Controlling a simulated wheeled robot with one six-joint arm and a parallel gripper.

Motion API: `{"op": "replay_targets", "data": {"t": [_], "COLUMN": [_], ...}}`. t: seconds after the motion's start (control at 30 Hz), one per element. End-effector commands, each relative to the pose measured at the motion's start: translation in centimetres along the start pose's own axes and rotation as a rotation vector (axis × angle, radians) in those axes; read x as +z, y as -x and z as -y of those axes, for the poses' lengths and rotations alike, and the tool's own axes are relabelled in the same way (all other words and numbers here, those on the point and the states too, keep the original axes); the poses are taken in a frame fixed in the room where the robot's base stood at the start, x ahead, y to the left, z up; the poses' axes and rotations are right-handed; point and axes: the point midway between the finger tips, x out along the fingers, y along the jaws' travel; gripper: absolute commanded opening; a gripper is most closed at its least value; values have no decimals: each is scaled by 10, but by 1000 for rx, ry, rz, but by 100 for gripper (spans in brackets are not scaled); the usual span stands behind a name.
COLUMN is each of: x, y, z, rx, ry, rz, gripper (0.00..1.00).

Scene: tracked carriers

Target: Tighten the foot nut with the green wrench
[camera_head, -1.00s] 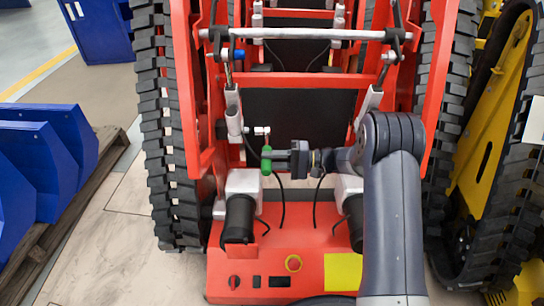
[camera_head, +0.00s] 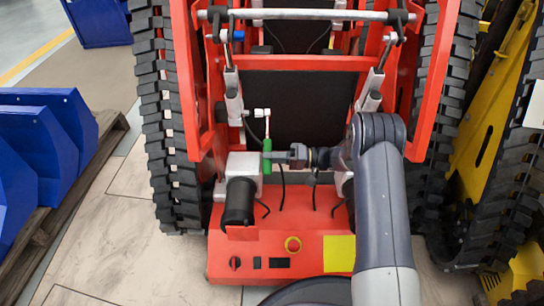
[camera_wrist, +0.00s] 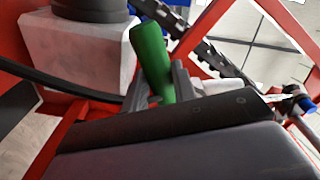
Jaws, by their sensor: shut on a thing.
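The green wrench (camera_head: 267,157) is upright in my gripper (camera_head: 270,155), which is shut on its green handle. Its pale metal head (camera_head: 262,113) points up, beside the left white cylinder of the red carrier (camera_head: 310,250). In the wrist view the green handle (camera_wrist: 152,62) stands tilted between the fingers of my gripper (camera_wrist: 160,88). The wrench head is not clear in the wrist view. I cannot make out the foot nut in either view.
Black rubber tracks (camera_head: 165,130) flank the red frame. A white block with a black motor (camera_head: 238,203) stands just left of the wrench, and thin black cables hang nearby. Blue parts (camera_head: 40,150) lie on a wooden pallet at left. A yellow machine (camera_head: 495,130) stands at right.

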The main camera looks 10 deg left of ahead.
Motion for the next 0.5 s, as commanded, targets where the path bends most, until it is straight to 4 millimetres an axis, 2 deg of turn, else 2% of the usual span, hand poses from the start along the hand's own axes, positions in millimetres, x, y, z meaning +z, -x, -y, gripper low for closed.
{"op": "replay_targets", "data": {"t": [0.5], "x": [0], "y": [-6], "z": [1], "rx": [-1], "ry": [0], "rz": [0], "gripper": [0]}}
